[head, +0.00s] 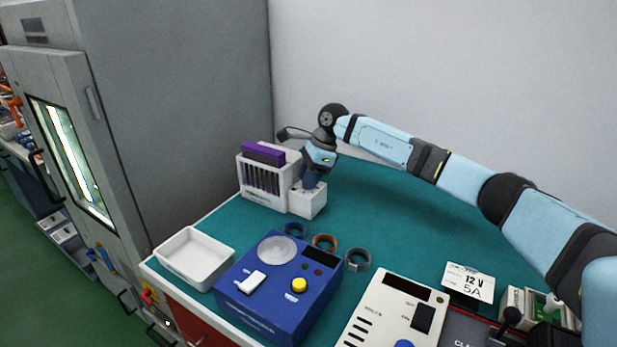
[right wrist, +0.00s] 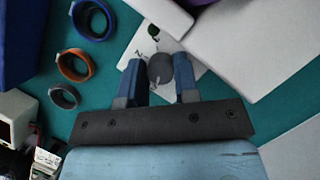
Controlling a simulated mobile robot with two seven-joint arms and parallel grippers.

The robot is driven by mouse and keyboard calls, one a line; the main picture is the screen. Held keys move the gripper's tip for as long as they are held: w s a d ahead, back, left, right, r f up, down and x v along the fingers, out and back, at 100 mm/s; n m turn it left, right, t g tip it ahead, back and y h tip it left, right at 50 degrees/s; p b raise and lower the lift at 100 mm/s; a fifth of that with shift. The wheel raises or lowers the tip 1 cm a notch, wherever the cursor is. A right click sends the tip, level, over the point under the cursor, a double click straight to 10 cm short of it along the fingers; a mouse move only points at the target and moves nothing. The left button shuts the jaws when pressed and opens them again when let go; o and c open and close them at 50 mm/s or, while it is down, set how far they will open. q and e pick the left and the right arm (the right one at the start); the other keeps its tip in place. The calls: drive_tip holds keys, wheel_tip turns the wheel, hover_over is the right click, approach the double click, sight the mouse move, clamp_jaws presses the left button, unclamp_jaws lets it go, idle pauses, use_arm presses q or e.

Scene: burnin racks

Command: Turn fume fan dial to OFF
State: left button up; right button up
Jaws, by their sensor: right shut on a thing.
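The small white fume fan box (head: 307,204) stands at the back of the green bench, against a white slotted unit. In the right wrist view its white face (right wrist: 146,45) carries small dark marks, too small to read surely. The grey round dial (right wrist: 160,69) sits on that face, between my two blue fingers. My right gripper (head: 309,184) reaches down onto the box from above and is shut on the dial. The fingers hide the dial in the head view, and its pointer setting cannot be made out. My left gripper is not in view.
The slotted unit (head: 262,183) with a purple block stands left of the box. Tape rings (head: 325,243), a blue device (head: 262,312), a white tray (head: 172,263) and a cream meter (head: 372,312) fill the front. A grey cabinet (head: 180,110) stands left. The bench's back right is clear.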

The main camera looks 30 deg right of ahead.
drive_tip(key=o, duration=0.6)
drive_tip(key=p+v, duration=0.1)
drive_tip(key=v, duration=1.2)
drive_tip(key=shift+d+r, duration=0.15)
drive_tip(key=shift+r, duration=0.2)
drive_tip(key=shift+f, duration=0.1)
